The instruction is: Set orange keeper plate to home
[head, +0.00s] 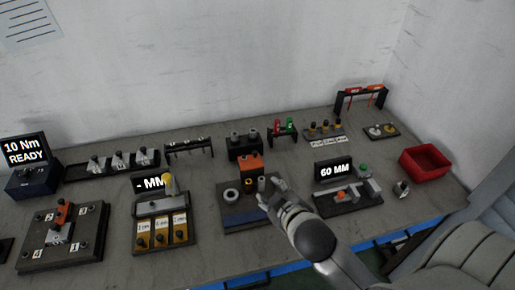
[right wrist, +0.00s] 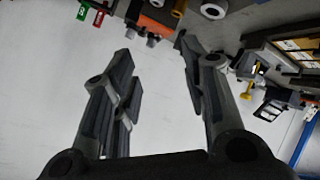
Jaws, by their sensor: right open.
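An orange block (head: 250,162), which may be the keeper plate, stands at the back of the dark middle fixture (head: 238,213). Beside it on the fixture are a pale ring (head: 231,194) and short upright cylinders. My right gripper (head: 267,197) is at the fixture's right front, apart from the orange block. In the right wrist view my right gripper (right wrist: 160,75) is open, with nothing between its fingers. Other orange parts sit on the left plate (head: 62,214) and the right gauge (head: 341,195). My left gripper is out of view.
A 60 MM display (head: 335,170) and gauge stand to the right, with a red bin (head: 425,160) beyond. Racks and small tools line the back. Bare bench lies in front of the middle fixture.

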